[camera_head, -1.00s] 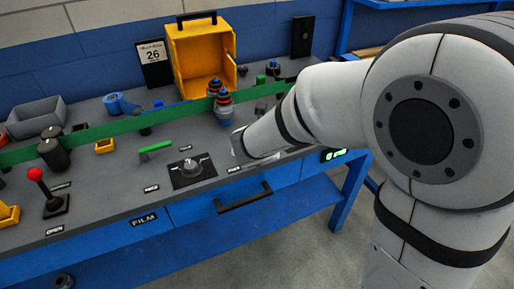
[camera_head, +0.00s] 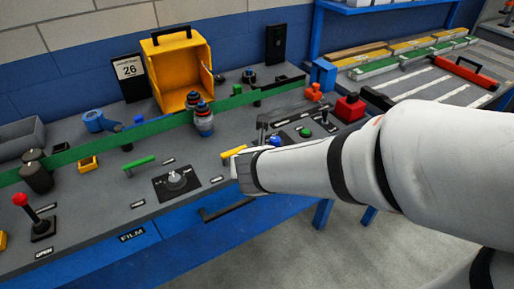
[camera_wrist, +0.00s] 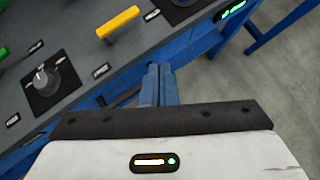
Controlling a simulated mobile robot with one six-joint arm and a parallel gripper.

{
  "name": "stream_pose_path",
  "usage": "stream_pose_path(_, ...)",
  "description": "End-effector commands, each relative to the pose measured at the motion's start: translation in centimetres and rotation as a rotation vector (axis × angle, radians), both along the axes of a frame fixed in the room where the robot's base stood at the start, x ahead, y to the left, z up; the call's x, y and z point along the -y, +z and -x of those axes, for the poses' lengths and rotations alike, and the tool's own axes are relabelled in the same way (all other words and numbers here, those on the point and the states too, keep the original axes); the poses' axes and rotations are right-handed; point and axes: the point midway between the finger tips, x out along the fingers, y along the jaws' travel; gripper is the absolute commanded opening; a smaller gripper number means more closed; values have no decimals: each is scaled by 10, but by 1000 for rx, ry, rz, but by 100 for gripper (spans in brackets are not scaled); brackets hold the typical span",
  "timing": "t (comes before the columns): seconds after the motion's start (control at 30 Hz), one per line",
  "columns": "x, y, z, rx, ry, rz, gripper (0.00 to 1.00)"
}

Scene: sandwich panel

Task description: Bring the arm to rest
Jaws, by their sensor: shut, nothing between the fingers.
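My arm reaches in from the right in the head view, and its wrist end is over the front edge of the blue bench. In the wrist view my gripper (camera_wrist: 160,75) has its two blue-grey fingers together with nothing between them. The fingertips point at the bench front near the drawer handle, and whether they touch it cannot be told. In the head view the fingers are hidden behind the wrist. A yellow lever handle (camera_head: 233,152) is close to my wrist and also shows in the wrist view (camera_wrist: 118,22).
An open yellow box (camera_head: 178,70) stands at the back. A red block (camera_head: 350,107) is at the right end. Floor in front is free.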

Motion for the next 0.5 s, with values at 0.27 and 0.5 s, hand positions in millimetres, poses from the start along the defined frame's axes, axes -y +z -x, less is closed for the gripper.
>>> stream_pose_path(0.27,0,0,0,0,0,0,0)
stream_pose_path(0.5,21,7,-2,-11,-165,-90,0)
